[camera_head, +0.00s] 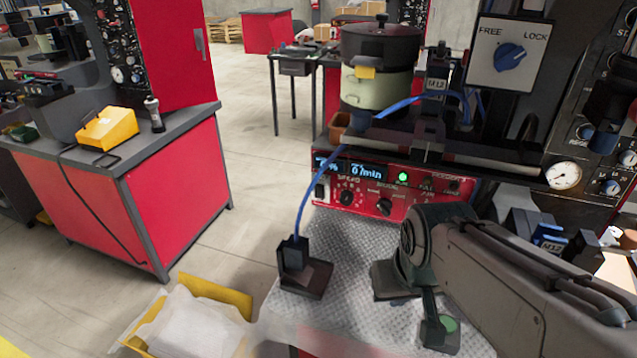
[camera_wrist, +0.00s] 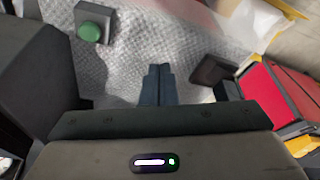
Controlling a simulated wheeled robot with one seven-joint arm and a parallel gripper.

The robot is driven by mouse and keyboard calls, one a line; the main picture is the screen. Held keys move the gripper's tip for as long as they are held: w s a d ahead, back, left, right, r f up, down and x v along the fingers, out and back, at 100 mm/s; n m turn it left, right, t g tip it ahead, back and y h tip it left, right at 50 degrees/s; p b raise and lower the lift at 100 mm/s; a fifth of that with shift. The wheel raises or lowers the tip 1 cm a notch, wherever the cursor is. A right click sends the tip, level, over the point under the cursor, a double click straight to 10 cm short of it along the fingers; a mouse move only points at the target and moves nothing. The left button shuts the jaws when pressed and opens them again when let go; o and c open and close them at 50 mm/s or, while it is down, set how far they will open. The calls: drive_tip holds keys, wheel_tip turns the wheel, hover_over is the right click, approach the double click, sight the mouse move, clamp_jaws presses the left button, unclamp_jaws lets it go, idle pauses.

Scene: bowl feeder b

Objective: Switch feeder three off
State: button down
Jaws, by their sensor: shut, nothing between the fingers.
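A bowl feeder (camera_head: 378,75) with a dark lid and a pale green band stands at the back centre in the head view. I cannot read a feeder number or tell the switch positions. My gripper (camera_wrist: 158,85) is shut and empty, pointing down over the metal plate (camera_wrist: 130,45) in the wrist view. In the head view, it is in front of the panel and apart from it; its fingertips are hard to make out.
A green button box (camera_wrist: 93,22) and a black block (camera_head: 295,268) with a blue hose stand on the plate. A FREE/LOCK dial (camera_head: 510,56) hangs at upper right. A gauge (camera_head: 563,175) is at right. A yellow-rimmed bin (camera_head: 215,292) is at lower left.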

drive_tip(key=w+a+f+n+t+y+b, duration=0.1)
drive_tip(key=w+a+f+n+t+b, duration=0.15)
drive_tip(key=w+n+t+b, duration=0.4)
drive_tip(key=w+a+f+n+t+y+b, duration=0.15)
drive_tip(key=w+f+n+t+b, duration=0.25)
drive_tip(key=w+n+b, duration=0.4)
drive_tip(key=a+n+t+y+b, duration=0.1)
drive_tip(key=n, duration=0.2)
drive_tip(key=w+a+r+n+t+y+b, duration=0.1)
drive_tip(key=n+y+b, duration=0.1)
drive_tip(key=w+a+r+n+t+y+b, duration=0.1)
drive_tip(key=a+n+y, duration=0.1)
drive_tip(key=n, duration=0.1)
drive_tip(key=shift+w+a+r+n+t, duration=0.1)
drive_tip(key=shift+w+n+t, duration=0.1)
drive_tip(key=shift+n+t, duration=0.15)
